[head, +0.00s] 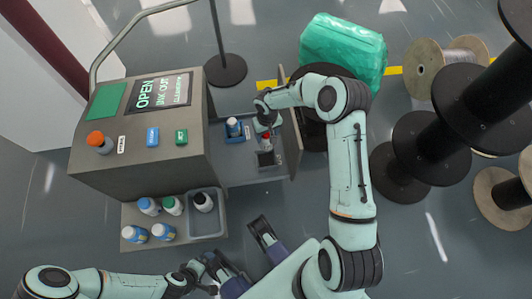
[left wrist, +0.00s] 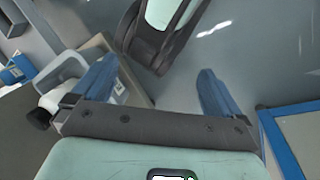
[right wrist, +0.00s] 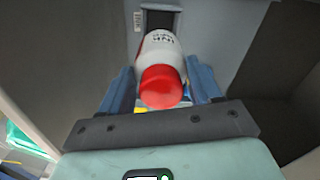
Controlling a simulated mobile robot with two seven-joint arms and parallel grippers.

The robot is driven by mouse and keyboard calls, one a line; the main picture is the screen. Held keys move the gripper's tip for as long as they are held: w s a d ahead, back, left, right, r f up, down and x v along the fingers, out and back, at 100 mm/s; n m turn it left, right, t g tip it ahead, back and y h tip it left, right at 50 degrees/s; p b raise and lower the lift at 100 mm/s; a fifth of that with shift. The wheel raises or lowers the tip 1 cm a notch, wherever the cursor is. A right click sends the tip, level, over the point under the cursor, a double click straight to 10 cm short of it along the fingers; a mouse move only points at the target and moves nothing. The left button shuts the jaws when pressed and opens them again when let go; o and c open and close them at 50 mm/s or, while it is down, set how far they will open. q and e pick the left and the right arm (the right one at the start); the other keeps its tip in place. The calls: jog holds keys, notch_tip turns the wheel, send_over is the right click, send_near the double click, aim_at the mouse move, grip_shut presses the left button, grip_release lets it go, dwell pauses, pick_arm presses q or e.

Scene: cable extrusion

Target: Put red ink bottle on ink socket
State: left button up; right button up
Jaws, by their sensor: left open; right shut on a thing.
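The red ink bottle (right wrist: 165,75), white with a red cap, is between the fingers of my right gripper (right wrist: 165,95). My right gripper is shut on it in the machine's open bay. In the head view only a bit of the red bottle (head: 266,135) shows below the gripper. A dark square ink socket (right wrist: 158,20) lies at the bottle's far end, and it also shows in the head view (head: 267,158). I cannot tell whether bottle and socket touch. My left gripper (head: 232,240) is open and empty, near the bottle tray.
A blue-labelled bottle (head: 234,127) stands in a blue socket in the bay. A grey bin (head: 206,225) holds a white bottle with a dark cap (head: 203,202). Several bottles stand beside it. The machine (head: 120,150) has a screen and buttons. Cable spools (head: 435,145) stand right.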

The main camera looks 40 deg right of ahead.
aim_at(267, 146)
notch_tip(267, 146, down, 10)
jog(key=shift+f+b, duration=0.2)
jog(key=shift+b, duration=0.8)
pick_arm(q)
jog(key=w+a+f+t+b, duration=0.1)
jog(key=w+a+f, duration=0.1)
jog(key=w+f, duration=0.2)
jog(key=shift+w+a+t+y, duration=0.3)
jog(key=shift+w+a+y, duration=0.1)
jog(key=shift+w, duration=0.35)
pick_arm(e)
notch_tip(267, 146, down, 5)
pick_arm(q)
jog(key=shift+f, duration=0.1)
pick_arm(e)
jog(key=shift+f, duration=0.1)
jog(key=shift+f, duration=0.1)
jog(key=o, duration=1.6)
pick_arm(q)
jog(key=shift+w, duration=0.15)
